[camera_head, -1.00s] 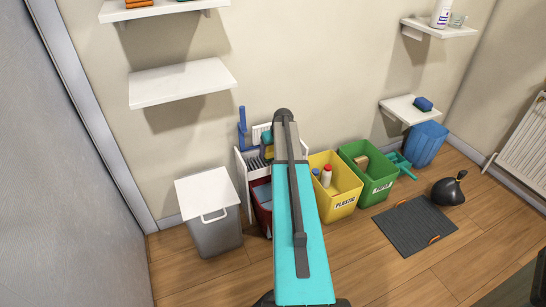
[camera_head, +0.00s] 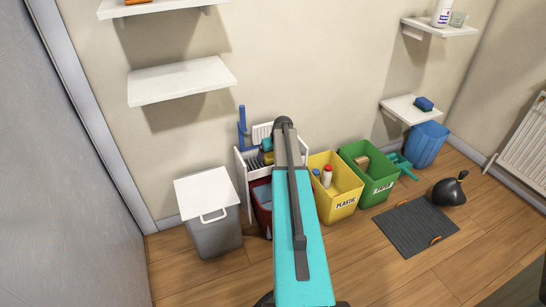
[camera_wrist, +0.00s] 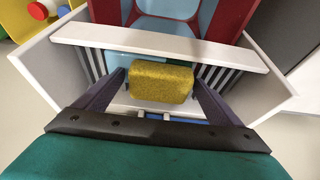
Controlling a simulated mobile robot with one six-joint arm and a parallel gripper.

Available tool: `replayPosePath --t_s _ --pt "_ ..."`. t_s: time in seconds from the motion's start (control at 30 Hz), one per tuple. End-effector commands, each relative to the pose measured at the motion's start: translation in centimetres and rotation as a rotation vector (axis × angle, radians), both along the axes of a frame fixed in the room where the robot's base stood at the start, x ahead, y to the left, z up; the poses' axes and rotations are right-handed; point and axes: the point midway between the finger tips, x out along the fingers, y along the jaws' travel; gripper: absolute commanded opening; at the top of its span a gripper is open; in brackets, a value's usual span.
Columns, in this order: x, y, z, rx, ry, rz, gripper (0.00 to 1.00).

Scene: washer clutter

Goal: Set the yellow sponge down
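The yellow sponge (camera_wrist: 161,82) sits between the two dark fingers of my gripper (camera_wrist: 160,88) in the wrist view, with the fingertips against its sides. It is inside the outline of a white rack (camera_wrist: 268,93), behind its front bar. The rack also shows in the head view (camera_head: 243,175), beneath the end of my arm. There the sponge (camera_head: 268,157) is a small yellow patch beside my arm. What lies directly under the sponge is hidden, so I cannot tell whether it touches the rack floor.
A yellow bin (camera_head: 341,194) and a green bin (camera_head: 373,184) stand right of the rack. A white-lidded bin (camera_head: 208,193) stands left. A red container (camera_head: 262,211) is in front of the rack. An empty shelf (camera_head: 182,80) is above.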

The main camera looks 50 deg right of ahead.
Motion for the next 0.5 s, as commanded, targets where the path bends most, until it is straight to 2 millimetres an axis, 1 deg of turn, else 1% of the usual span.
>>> replayPosePath --t_s 0.33,0.5 --pt "0.0 0.0 0.1 0.000 0.000 0.000 0.89" --pt "-0.3 0.1 1.1 0.000 0.000 0.000 0.89"
